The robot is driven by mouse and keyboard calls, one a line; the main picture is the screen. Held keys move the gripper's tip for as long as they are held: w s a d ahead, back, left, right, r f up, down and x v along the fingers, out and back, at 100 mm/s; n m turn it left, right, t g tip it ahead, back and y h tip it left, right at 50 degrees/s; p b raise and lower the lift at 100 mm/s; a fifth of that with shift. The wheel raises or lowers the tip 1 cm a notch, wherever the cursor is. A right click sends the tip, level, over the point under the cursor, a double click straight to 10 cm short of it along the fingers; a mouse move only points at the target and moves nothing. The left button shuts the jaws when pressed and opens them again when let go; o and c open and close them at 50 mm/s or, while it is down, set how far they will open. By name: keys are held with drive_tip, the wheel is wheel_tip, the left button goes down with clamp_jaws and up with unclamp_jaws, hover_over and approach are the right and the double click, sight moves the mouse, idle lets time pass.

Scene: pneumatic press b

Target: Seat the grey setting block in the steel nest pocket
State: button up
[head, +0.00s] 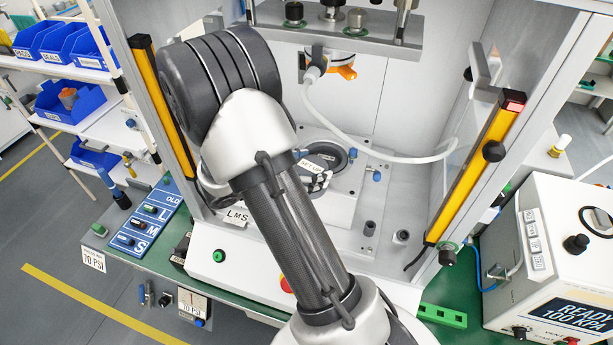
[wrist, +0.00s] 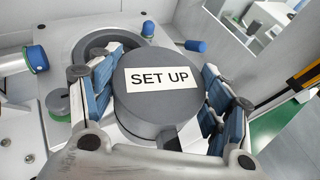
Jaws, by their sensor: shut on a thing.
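The grey setting block (wrist: 160,107) is a round block with a white "SET UP" label facing up in the wrist view. My gripper (wrist: 161,70) is shut on it, with blue-padded fingers on its left and right sides. The steel nest (wrist: 88,48) shows as a round ring behind and to the left of the block, and the block and left finger hide part of it. In the head view the block (head: 316,163) is at the front left of the nest's dark ring (head: 340,152). I cannot tell its height above the plate.
Blue-capped pins (wrist: 196,46) stand near the nest. Above hangs the press's upper plate (head: 340,32), and a white hose (head: 350,138) loops behind the nest. Yellow guard posts (head: 476,170) flank the opening. The plate front right has small dark posts (head: 370,228).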

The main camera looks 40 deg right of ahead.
drive_tip(key=w+d+b, duration=0.1)
drive_tip(key=w+d, duration=0.5)
drive_tip(key=d, duration=0.6)
drive_tip(key=shift+w+d+f, duration=0.15)
drive_tip(key=shift+w+f, duration=0.05)
drive_tip(key=shift+f, duration=0.05)
idle(0.4)
drive_tip(key=shift+f+b, duration=1.45)
drive_tip(key=shift+f, duration=0.2)
drive_tip(key=o, duration=1.5)
drive_tip(key=shift+c, duration=0.2)
drive_tip(key=v, duration=1.2)
